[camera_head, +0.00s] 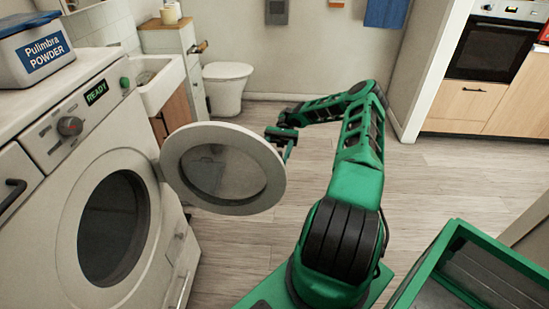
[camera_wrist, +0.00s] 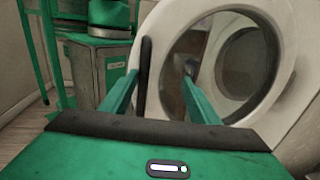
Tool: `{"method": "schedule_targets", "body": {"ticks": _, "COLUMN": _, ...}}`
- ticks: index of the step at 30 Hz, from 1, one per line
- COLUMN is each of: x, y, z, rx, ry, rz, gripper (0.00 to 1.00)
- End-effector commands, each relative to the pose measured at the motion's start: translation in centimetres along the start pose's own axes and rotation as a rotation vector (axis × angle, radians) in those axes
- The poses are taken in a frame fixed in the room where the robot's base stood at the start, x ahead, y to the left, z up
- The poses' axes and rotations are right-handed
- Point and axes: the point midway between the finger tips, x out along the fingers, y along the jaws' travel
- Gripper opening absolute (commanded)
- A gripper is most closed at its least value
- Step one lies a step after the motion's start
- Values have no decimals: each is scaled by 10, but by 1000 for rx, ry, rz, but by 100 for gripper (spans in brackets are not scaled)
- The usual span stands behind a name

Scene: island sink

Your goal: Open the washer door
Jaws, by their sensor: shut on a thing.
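The washer (camera_head: 135,200) stands at the left with its round drum opening uncovered. Its round white door (camera_head: 225,200) with a glass pane is swung wide open, out from the washer's front. My gripper (camera_head: 288,152) is at the door's far right edge, partly hidden behind the rim. In the wrist view, my gripper's fingers (camera_wrist: 160,80) reach to the door (camera_wrist: 250,25), with the dark upright handle (camera_wrist: 145,75) between them, close to the left finger. My gripper is shut on the handle.
A box of powder (camera_head: 40,55) stands on the washer top. A sink (camera_head: 160,82) and a toilet (camera_head: 227,88) are behind. An oven (camera_head: 490,48) is at the back right. The wooden floor (camera_head: 450,185) is clear in the middle.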

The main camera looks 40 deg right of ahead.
Motion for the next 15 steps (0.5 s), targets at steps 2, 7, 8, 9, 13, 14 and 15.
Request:
{"method": "schedule_targets", "body": {"ticks": 2, "x": 0, "y": -5, "z": 0, "rx": -6, "ry": 9, "rz": -11, "gripper": 14}}
{"method": "schedule_targets", "body": {"ticks": 7, "x": -4, "y": 0, "z": 0, "rx": -6, "ry": 10, "rz": -21, "gripper": 8}}
{"method": "schedule_targets", "body": {"ticks": 8, "x": -5, "y": 1, "z": 0, "rx": -6, "ry": 10, "rz": -22, "gripper": 8}}
{"method": "schedule_targets", "body": {"ticks": 9, "x": -5, "y": 2, "z": 0, "rx": -6, "ry": 10, "rz": -23, "gripper": 45}}
{"method": "schedule_targets", "body": {"ticks": 13, "x": -6, "y": 5, "z": 0, "rx": -5, "ry": 9, "rz": -27, "gripper": 41}}
{"method": "schedule_targets", "body": {"ticks": 14, "x": -7, "y": 5, "z": 0, "rx": -5, "ry": 10, "rz": -28, "gripper": 39}}
{"method": "schedule_targets", "body": {"ticks": 15, "x": -7, "y": 6, "z": 0, "rx": -5, "ry": 10, "rz": -29, "gripper": 38}}
